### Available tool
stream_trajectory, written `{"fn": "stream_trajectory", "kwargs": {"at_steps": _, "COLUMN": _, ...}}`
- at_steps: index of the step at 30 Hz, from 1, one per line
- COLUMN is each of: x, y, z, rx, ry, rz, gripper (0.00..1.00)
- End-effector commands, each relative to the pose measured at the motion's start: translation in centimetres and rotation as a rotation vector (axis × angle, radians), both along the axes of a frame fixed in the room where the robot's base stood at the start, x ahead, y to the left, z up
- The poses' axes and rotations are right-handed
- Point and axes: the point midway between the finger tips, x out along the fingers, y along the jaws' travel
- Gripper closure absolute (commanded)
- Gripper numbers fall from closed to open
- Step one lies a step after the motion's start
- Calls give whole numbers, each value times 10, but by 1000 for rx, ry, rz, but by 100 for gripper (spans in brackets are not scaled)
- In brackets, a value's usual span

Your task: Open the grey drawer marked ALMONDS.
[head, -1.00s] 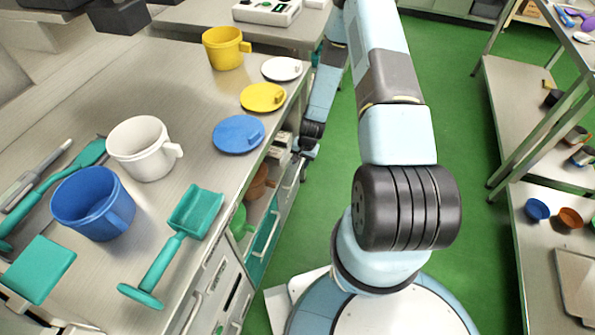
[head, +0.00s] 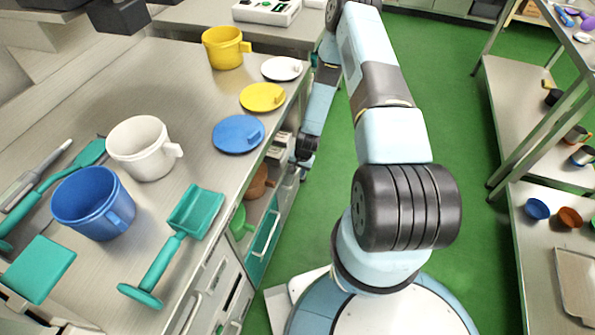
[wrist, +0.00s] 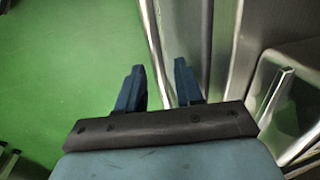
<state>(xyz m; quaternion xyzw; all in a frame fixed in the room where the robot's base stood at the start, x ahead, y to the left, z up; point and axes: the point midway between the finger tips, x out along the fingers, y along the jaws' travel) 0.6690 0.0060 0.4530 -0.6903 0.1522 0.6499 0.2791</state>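Grey drawer fronts (head: 212,277) with bar handles are on the side of the left counter in the head view, seen steeply from above. Their labels are too small to read, so I cannot tell which is marked ALMONDS. In the wrist view a grey front with a metal bar handle (wrist: 278,97) is at the right. My gripper (wrist: 157,82) has its two blue fingers apart with nothing between them. It is left of that handle and not touching it. In the head view the end of my arm (head: 304,158) is beside the counter front, its fingers not clear.
A teal front (head: 262,243) with a handle is farther along the counter beside open shelves. Mugs, lids and teal tools stand on the counter top (head: 130,210).

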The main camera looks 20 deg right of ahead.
Motion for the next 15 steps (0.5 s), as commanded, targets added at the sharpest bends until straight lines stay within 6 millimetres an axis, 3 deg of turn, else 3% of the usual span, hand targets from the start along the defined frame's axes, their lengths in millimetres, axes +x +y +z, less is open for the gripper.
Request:
{"fn": "stream_trajectory", "kwargs": {"at_steps": 10, "x": 0, "y": 0, "z": 0, "rx": 0, "ry": 0, "rz": 1, "gripper": 98}}
{"fn": "stream_trajectory", "kwargs": {"at_steps": 15, "x": 0, "y": 1, "z": 0, "rx": 0, "ry": 0, "rz": 1, "gripper": 100}}
